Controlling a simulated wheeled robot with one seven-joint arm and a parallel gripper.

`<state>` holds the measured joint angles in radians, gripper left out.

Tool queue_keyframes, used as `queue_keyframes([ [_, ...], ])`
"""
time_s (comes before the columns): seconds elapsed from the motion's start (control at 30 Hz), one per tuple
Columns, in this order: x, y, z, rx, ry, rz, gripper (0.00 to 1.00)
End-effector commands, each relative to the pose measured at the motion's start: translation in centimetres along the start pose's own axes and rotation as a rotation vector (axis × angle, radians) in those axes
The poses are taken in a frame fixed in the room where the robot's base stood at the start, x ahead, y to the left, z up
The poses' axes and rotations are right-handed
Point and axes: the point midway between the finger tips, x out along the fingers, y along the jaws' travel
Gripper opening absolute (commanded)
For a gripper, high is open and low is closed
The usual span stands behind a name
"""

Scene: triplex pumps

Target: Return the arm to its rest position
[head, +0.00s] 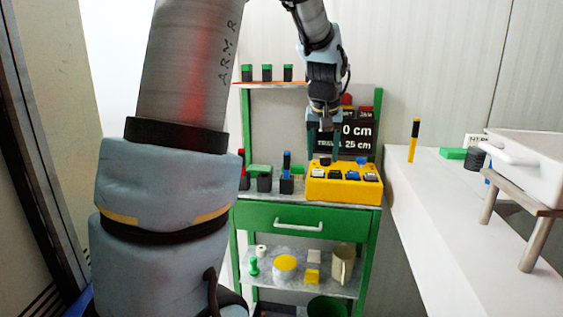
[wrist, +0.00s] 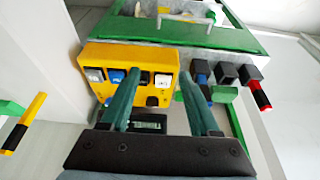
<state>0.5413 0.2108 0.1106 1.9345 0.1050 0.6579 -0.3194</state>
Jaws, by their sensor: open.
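My arm (head: 165,190) fills the left of the head view and reaches over to the green shelf unit. My gripper (head: 323,150) hangs fingers down, just above and behind the left part of the yellow box (head: 344,190). In the wrist view my gripper (wrist: 160,100) has its two dark green fingers spread apart with nothing between them. The yellow box (wrist: 165,62) with its switches lies beyond the fingertips there. I cannot tell whether the fingers touch it.
The green shelf unit (head: 305,218) carries black blocks with coloured tops (head: 286,184) left of the yellow box. A black sign (head: 357,133) stands behind my gripper. A white counter (head: 430,220) is at the right, with a yellow-black post (head: 413,140) and a white tray (head: 530,165).

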Motion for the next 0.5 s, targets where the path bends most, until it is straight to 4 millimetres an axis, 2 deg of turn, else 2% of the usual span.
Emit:
queue_keyframes([
  [0.27, 1.8, -5.3, 5.8, -0.026, -0.066, -0.01, 0.62],
  [0.37, 2.5, -7.5, 9.0, -0.041, -0.098, -0.013, 0.62],
  [0.5, 3.4, -10.8, 15.1, -0.064, -0.152, -0.016, 0.62],
])
